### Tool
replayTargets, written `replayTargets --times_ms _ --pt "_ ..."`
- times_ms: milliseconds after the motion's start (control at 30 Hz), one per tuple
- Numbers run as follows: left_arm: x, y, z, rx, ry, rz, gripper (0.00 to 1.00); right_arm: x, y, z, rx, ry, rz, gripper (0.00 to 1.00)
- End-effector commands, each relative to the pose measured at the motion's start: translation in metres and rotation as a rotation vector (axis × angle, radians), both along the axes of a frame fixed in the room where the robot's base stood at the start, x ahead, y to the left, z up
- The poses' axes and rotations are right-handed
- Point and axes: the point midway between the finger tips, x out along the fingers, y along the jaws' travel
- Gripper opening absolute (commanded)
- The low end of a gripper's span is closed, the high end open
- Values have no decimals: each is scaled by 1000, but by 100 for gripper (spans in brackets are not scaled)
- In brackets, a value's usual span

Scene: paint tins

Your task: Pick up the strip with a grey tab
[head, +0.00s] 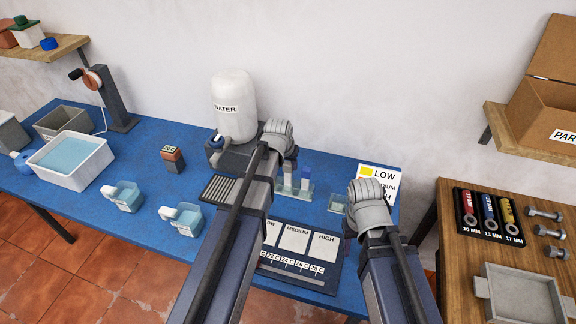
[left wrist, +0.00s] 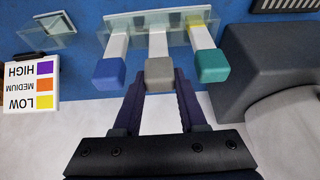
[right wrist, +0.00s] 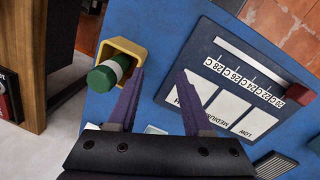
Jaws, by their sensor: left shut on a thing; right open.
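The strip with a grey tab (left wrist: 159,72) stands between two others in a clear rack (left wrist: 150,16) in the left wrist view. Its white lower part still reaches into the rack. A strip with a blue tab (left wrist: 108,74) is on its left, and one with a teal tab (left wrist: 210,66) and a yellow patch is on its right. My left gripper (left wrist: 159,90) is shut on the grey tab. In the head view the rack (head: 297,193) is partly hidden by my left arm. My right gripper (right wrist: 159,80) is open and empty above the blue table.
A LOW/MEDIUM/HIGH colour card (left wrist: 28,90) is near the rack. A yellow cup (right wrist: 122,52) holding a green-and-white item is beside the right gripper. A labelled board (head: 300,250), water bottle (head: 234,100), clear cups (head: 124,196) and white tub (head: 68,160) occupy the table.

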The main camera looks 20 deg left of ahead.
Motion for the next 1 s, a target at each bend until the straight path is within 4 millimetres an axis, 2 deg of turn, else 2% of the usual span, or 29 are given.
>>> replayTargets --times_ms 400,600,833,1000 --pt "0 0 64 0 0 0 0 0 0 64 0 0 1 50" --pt "0 0 88 0 0 0 0 0 0 88 0 0 2 50" --pt "0 0 91 0 0 0 0 0 0 91 0 0 2 50" --pt "0 0 70 0 0 0 0 0 0 70 0 0 2 50"
